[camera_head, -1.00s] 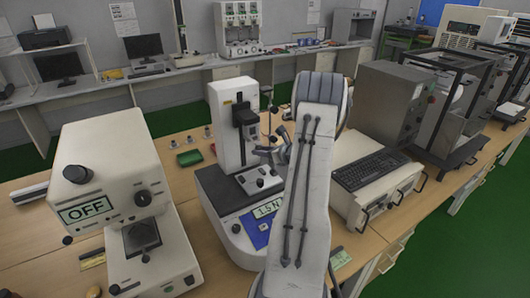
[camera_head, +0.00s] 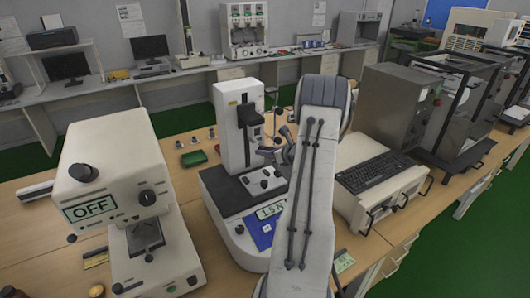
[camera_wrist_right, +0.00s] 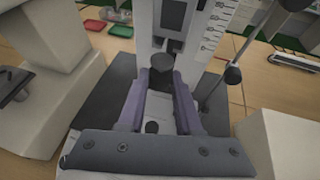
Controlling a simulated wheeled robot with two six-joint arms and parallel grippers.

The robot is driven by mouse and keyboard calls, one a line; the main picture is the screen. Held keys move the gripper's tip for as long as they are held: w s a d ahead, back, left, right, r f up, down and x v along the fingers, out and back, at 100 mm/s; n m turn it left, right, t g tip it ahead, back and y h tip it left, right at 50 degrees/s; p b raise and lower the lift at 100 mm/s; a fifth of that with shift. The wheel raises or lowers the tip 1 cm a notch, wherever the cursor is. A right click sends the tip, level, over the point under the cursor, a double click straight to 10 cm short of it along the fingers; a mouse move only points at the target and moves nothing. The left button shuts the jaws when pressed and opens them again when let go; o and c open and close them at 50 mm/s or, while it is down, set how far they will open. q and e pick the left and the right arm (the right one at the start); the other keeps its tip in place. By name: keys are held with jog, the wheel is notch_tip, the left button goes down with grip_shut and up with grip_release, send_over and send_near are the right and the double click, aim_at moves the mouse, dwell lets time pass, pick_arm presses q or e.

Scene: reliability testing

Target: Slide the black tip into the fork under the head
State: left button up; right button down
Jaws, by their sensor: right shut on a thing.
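A white test stand (camera_head: 228,128) has a black head (camera_head: 250,115) on its upright column and a grey base with a lit display. My right gripper (camera_head: 269,152) is in front of the column, below the head; my arm partly hides it. In the right wrist view my right gripper (camera_wrist_right: 160,88) has its two purple-grey fingers closed on a black cylindrical tip (camera_wrist_right: 162,64). The tip is at the fingertips, in front of the column's lower part. The fork under the head cannot be made out clearly, nor whether the tip touches it. My left gripper is not in view.
A white device with an OFF display (camera_head: 108,180) stands left of the stand. A keyboard (camera_head: 373,170) lies on a white unit at the right, near a grey cabinet (camera_head: 392,108). A green tray (camera_head: 193,158) and small parts lie behind left.

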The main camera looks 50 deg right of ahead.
aim_at(263, 147)
jog(key=shift+w, duration=0.15)
dwell(0.3)
jog(key=shift+w+d, duration=0.2)
jog(key=shift+w, duration=0.4)
jog(key=shift+w+d+b, duration=0.1)
jog(key=shift+w+b, duration=0.25)
jog(key=shift+b, duration=0.05)
jog(key=shift+w+d, duration=0.15)
jog(key=shift+w, duration=0.3)
jog(key=shift+w+d, duration=0.1)
jog(key=shift+w, duration=0.25)
jog(key=shift+w+d+b, duration=0.15)
jog(key=shift+w+b, duration=0.2)
jog(key=shift+w, duration=0.15)
jog(key=shift+w+r, duration=0.1)
jog(key=shift+r, duration=0.05)
jog(key=shift+d, duration=0.1)
dwell(0.4)
